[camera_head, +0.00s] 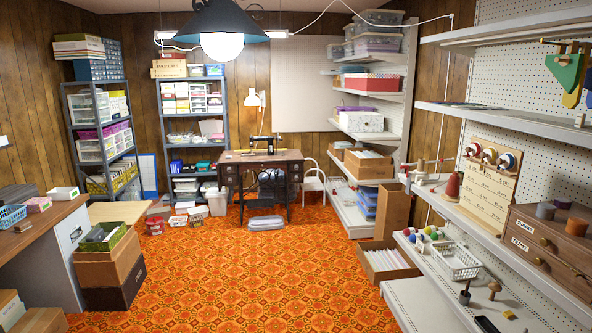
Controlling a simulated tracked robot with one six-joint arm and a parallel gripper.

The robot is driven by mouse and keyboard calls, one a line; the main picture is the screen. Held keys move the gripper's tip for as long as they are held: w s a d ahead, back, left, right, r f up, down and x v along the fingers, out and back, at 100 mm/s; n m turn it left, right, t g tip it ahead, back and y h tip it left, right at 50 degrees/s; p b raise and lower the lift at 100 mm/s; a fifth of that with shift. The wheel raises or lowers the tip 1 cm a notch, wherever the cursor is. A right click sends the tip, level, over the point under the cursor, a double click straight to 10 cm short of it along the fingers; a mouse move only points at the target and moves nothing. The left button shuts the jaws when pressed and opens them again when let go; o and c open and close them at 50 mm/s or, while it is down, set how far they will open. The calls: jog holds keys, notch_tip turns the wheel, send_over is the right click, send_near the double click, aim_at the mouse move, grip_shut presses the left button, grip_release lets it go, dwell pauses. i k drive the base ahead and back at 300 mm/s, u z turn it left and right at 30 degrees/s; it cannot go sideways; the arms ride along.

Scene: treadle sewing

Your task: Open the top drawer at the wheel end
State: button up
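The treadle sewing table (262,155) stands small and far off against the back wall. A black sewing machine (265,140) sits on its wooden top. A dark bank of drawers (229,180) hangs under the left end, and another bank (295,177) under the right end. The drawers look shut, but they are too small to be sure. I cannot clearly tell at which end the machine's wheel is. Dark ironwork (268,185) shows between the banks. My gripper is not in view.
Open orange patterned carpet (235,265) leads to the table. A grey bundle (266,223) lies on the floor before it. A white step stool (313,184) stands close at its right. An open carton (386,262) and shelves (465,225) line the right; stacked boxes (108,265) stand left.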

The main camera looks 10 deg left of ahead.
aim_at(295, 163)
jog(key=u, duration=0.05)
jog(key=i, duration=1.9)
jog(key=u, duration=0.25)
jog(key=i, duration=1.45)
jog(key=u, duration=0.4)
jog(key=i, duration=2.1)
jog(key=u, duration=0.3)
